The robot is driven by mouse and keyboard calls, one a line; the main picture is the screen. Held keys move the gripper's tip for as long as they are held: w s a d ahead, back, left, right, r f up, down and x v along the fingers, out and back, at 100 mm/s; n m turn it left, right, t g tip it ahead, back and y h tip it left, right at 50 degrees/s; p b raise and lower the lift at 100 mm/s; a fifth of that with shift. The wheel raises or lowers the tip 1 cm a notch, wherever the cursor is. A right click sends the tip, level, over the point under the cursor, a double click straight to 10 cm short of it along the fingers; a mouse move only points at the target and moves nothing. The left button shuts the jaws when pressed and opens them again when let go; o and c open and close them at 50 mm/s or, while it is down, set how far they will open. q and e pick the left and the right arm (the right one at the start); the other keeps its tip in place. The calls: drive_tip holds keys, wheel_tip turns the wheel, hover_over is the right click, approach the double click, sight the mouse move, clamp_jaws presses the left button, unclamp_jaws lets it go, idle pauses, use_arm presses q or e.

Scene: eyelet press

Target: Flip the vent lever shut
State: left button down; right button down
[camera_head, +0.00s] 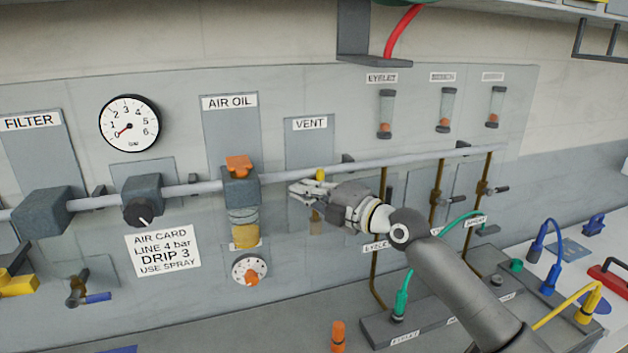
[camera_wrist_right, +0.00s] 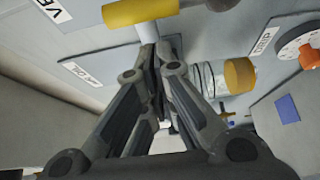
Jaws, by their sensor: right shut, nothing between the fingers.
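The VENT panel (camera_head: 309,150) is on the wall, right of the AIR OIL panel. A yellow piece (camera_head: 319,174), apparently the vent lever's grip, shows just above my right gripper (camera_head: 294,193). My gripper is shut and empty, in front of the vent fitting and pointing left. It hides most of the fitting; a brass part (camera_head: 315,216) shows below it. In the right wrist view the yellow grip (camera_wrist_right: 140,12) lies across the top, beyond the shut fingertips (camera_wrist_right: 158,52). I cannot tell whether they touch it or its pale stem. My left gripper is not in view.
A grey pipe (camera_head: 295,176) runs along the wall behind my gripper. The oil unit (camera_head: 243,215) with its amber bowl and the drip dial (camera_head: 250,269) are to the left. Brass drop pipes (camera_head: 438,190) with small valves stand to the right.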

drive_tip(key=shift+w+d, duration=0.4)
drive_tip(key=shift+d, duration=0.45)
